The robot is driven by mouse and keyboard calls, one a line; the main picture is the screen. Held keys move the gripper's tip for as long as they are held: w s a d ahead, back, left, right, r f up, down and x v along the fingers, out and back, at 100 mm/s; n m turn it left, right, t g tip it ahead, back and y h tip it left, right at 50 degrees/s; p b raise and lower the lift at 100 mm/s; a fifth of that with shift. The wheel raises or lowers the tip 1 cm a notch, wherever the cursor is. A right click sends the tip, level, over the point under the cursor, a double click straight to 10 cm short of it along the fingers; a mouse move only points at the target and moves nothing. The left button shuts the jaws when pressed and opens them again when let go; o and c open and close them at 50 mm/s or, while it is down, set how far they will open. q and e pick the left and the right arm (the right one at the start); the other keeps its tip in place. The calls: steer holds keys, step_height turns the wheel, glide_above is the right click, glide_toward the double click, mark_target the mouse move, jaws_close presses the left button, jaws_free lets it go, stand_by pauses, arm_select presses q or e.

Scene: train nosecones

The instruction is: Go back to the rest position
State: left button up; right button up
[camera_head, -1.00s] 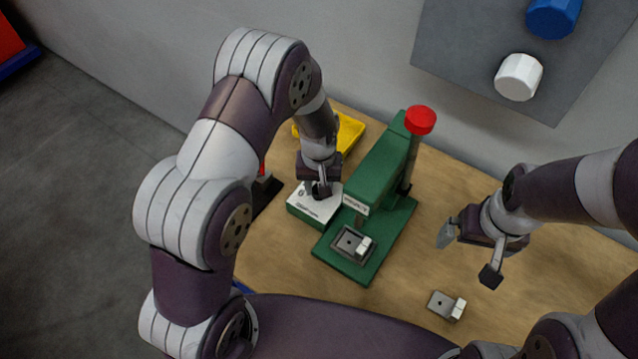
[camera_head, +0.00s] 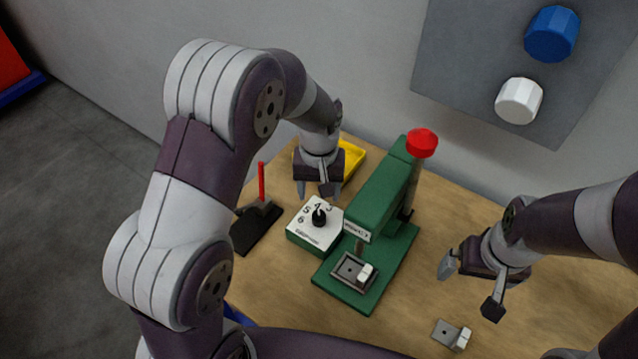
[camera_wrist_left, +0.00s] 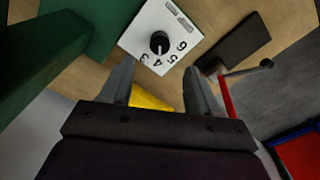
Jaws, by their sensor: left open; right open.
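My left gripper (camera_head: 318,190) is open and empty, a little above and behind the dial box (camera_head: 308,238). The box is green with a white numbered top and a black knob (camera_head: 319,216). In the left wrist view the knob (camera_wrist_left: 159,42) shows beyond the open fingers (camera_wrist_left: 155,88), apart from them. My right gripper (camera_head: 468,284) is open and empty, over the table's right side. A small grey and white part (camera_head: 452,335) lies on the table below it in the picture.
A green press (camera_head: 380,205) with a red-topped lever (camera_head: 422,143) stands right of the dial box, a small part in its fixture. A black stand with a red rod (camera_head: 257,225) is on the left. A yellow tray (camera_head: 352,158) sits behind. Blue and white knobs are on the wall panel.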

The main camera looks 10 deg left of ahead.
arm_select(q)
steer(key=shift+r, duration=1.9)
